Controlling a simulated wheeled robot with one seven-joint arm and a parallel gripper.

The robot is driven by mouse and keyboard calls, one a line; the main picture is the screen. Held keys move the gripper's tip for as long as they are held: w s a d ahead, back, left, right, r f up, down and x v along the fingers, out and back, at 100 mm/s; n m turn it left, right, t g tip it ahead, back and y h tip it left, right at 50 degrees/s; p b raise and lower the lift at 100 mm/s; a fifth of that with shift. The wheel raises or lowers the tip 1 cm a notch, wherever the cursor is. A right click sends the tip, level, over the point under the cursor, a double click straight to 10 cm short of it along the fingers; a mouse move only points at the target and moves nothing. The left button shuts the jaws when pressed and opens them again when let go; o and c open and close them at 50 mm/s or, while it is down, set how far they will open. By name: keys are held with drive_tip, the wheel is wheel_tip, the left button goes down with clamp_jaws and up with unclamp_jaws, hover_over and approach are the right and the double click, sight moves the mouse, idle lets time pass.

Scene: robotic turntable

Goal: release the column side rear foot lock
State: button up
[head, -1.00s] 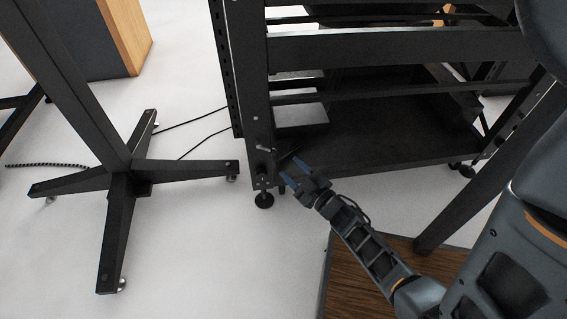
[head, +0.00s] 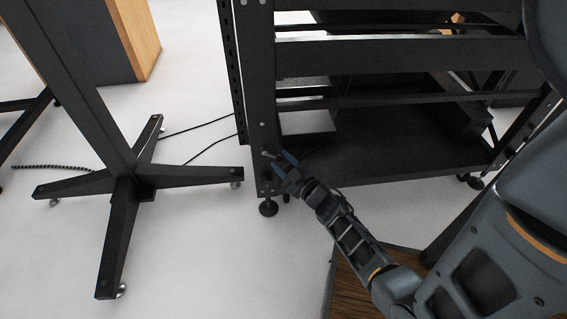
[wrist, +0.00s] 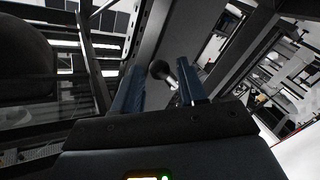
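The foot lock's small lever (head: 268,154) sticks out low on the corner post (head: 263,118) of the black frame. In the wrist view its dark rounded knob (wrist: 160,69) shows between the two blue fingers, toward their far ends. My gripper (head: 283,163) is open and close beside the lever, and it also shows in the wrist view (wrist: 158,88). I cannot tell whether a finger touches the knob. A round levelling foot (head: 268,208) stands on the floor under the post.
A black column stand (head: 122,187) with a star-shaped base on casters is at the left. Thin cables (head: 200,125) lie on the floor behind it. The frame's lower shelf (head: 400,150) is right of my gripper. A wooden-topped block (head: 345,290) sits below my arm. White floor is free between.

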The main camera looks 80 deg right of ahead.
clamp_jaws()
drive_tip(key=shift+r+n+g+p, duration=0.3)
drive_tip(key=shift+r+n+p, duration=0.25)
drive_tip(key=shift+p, duration=0.6)
drive_tip(key=shift+s+r+n+g+p, duration=0.15)
drive_tip(key=shift+r+n+g+p, duration=0.25)
drive_tip(key=shift+p, duration=0.45)
drive_tip(key=shift+s+d+f+n+y+p, duration=0.1)
drive_tip(key=shift+f+n+y+p, duration=0.1)
drive_tip(key=shift+n+y+p, duration=0.15)
drive_tip(key=shift+o, duration=0.9)
unclamp_jaws()
drive_tip(key=p+v, duration=0.1)
drive_tip(key=v, duration=0.6)
drive_tip(key=shift+s+a, duration=0.25)
drive_tip(key=shift+s, duration=0.05)
